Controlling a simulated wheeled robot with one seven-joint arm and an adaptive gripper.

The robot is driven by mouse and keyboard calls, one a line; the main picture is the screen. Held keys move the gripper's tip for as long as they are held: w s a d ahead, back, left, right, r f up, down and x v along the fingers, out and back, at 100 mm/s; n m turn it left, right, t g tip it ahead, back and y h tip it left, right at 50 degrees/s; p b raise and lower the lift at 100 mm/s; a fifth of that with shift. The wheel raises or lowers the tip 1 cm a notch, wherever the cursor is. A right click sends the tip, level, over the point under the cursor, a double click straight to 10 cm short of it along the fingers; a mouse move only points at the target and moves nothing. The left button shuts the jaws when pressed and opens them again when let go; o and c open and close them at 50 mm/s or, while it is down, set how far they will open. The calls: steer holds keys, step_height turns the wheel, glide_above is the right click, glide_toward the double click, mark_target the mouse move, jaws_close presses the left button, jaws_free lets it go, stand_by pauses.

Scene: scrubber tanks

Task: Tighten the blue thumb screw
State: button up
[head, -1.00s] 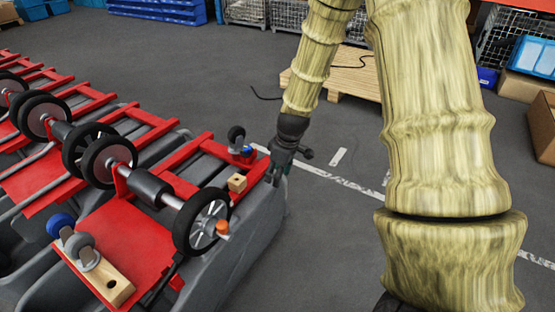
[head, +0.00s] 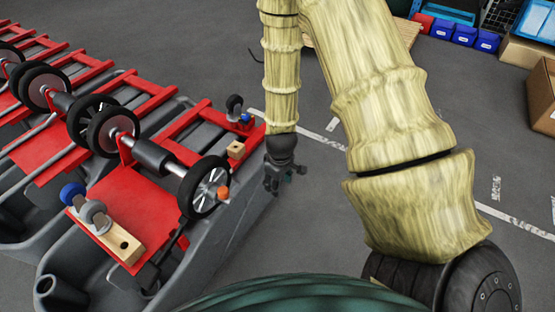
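A round blue knob (head: 72,193) sits beside a grey wheel on a wooden block at the near left of the red frame (head: 130,205). A smaller blue part (head: 245,119) shows by a small dark caster at the frame's far right corner. I cannot tell which of them is the thumb screw. My gripper (head: 271,190) points down at the right side of the grey tank, apart from both blue parts. It is small and dark, and I see nothing held in it. Whether its fingers are open or shut is unclear.
A large black wheel with an orange knob (head: 223,193) stands on the axle between my gripper and the near wooden block (head: 122,244). A small wooden block (head: 236,149) is at the frame's right edge. More red frames continue left.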

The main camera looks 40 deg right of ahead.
steer(key=shift+s+a+f, duration=0.2)
steer(key=shift+s, duration=0.2)
steer(key=m+t+y+b, duration=0.25)
steer(key=m+b, duration=0.65)
steer(key=m, duration=2.6)
glide_toward(247, 116)
steer(key=shift+t+h, duration=0.25)
steer(key=b+x, duration=0.1)
steer(key=x, duration=0.3)
steer(key=b+x, duration=0.1)
steer(key=x, duration=0.3)
steer(key=shift+a+f, duration=0.25)
